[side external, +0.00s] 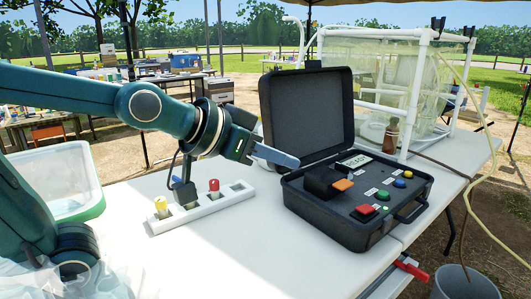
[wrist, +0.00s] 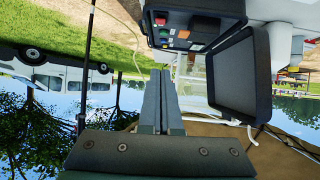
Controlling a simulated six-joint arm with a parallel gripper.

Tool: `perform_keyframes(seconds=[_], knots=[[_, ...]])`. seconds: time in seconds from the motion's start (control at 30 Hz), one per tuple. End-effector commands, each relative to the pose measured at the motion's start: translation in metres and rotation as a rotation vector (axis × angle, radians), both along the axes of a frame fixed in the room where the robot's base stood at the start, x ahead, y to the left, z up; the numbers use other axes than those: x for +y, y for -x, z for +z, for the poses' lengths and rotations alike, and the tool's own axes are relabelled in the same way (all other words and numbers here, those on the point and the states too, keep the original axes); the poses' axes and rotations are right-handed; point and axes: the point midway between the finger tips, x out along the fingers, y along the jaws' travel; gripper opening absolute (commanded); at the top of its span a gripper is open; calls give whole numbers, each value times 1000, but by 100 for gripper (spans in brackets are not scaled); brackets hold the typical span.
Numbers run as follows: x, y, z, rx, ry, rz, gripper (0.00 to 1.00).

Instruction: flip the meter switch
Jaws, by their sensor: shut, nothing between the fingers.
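The meter is a black open case (side external: 350,232) on the white table, with its lid (side external: 312,108) raised. Its panel carries a black block with an orange piece (side external: 343,184), a red control (side external: 366,210), blue and yellow knobs, small green parts and a display (side external: 357,161). I cannot tell for sure which control is the switch. My gripper (side external: 288,159) is shut and empty, left of the panel and above it, in front of the lid, apparently touching nothing. In the wrist view my shut fingers (wrist: 159,80) point toward the case, whose lid (wrist: 243,75) is at right.
A white holder (side external: 205,212) with yellow-topped and red-topped items stands left of the case. A clear bin (side external: 62,175) with a green base is at far left. A white pipe frame (side external: 424,95) with clear sheeting stands behind.

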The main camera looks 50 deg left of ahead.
Motion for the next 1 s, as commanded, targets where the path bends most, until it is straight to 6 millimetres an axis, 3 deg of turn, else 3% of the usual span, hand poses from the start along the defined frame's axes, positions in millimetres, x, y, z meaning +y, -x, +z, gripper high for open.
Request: perform_keyframes(seconds=[0.1,0.27,0.5,0.8,1.0], knots=[[-2,-36,8,-79,6,9,0],[-3,-76,8,-161,7,32,0],[-6,-121,-20,-199,-6,65,0],[-15,-134,-72,-104,-19,56,0],[-18,-133,-80,-87,-21,51,0]])
